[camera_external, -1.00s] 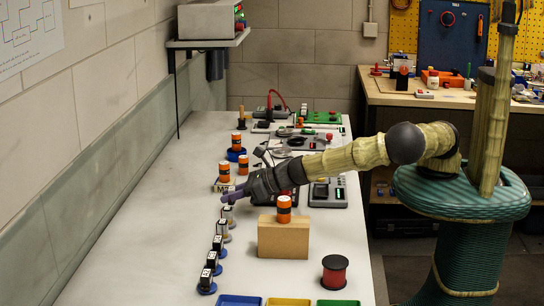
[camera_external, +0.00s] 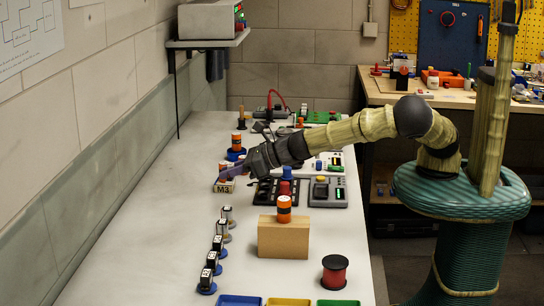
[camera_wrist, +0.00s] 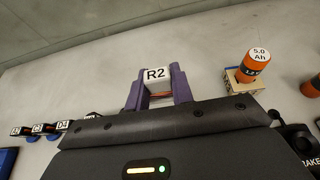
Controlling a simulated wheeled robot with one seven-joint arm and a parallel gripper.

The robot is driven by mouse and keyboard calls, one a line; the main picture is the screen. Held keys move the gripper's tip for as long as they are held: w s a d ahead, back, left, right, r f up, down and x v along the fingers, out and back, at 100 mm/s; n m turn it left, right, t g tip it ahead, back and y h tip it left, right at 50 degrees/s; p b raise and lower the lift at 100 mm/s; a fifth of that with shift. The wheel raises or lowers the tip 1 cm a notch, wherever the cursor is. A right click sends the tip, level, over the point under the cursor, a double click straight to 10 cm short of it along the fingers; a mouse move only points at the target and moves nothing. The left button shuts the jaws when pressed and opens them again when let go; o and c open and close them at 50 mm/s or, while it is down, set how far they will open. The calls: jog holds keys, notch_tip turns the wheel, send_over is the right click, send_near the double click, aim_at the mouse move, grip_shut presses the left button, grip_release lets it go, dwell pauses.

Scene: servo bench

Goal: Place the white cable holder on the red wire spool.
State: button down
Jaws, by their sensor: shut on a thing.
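A white block marked R2 (camera_wrist: 156,75) sits between the two purple fingers of my gripper (camera_wrist: 157,92) in the wrist view, with a narrow reddish-brown part below it. I cannot tell whether this is the white cable holder. In the external view my gripper (camera_external: 222,177) is over the left-middle of the bench, by a small box marked M3 (camera_external: 223,186); what it holds is not clear there. The red wire spool (camera_external: 335,272) stands upright with black ends at the bench's near right, well away from my gripper.
A wooden block (camera_external: 284,238) bears an orange-black cylinder (camera_external: 284,208). Several black-topped pieces (camera_external: 218,243) stand in a row at left. An orange cylinder marked 5.0 Ah (camera_wrist: 255,62) stands right of my gripper in the wrist view. Blue, yellow and green trays (camera_external: 289,302) line the near edge.

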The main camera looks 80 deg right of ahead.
notch_tip(320, 180, up, 11)
jog(key=shift+r, duration=0.2)
jog(key=s+a+n+g+y+p, duration=0.1)
jog(key=s+a+n+y+p, duration=0.15)
jog(key=s+a, duration=0.45)
jog(key=s+a+n+y+p, duration=0.2)
jog(key=s+a+y+p, duration=0.15)
jog(key=a, duration=0.75)
jog(key=n+g+y+p, duration=0.3)
jog(key=n+p, duration=0.2)
jog(key=p, duration=0.2)
send_over(335, 261)
jog(key=shift+m+y, duration=0.25)
jog(key=shift+y, duration=0.05)
notch_tip(335, 261, down, 5)
jog(key=shift+f+b, duration=0.1)
jog(key=shift+b, duration=0.25)
jog(key=shift+a+f+p, duration=0.1)
jog(key=shift+f+p, duration=0.4)
jog(key=shift+f, duration=2.35)
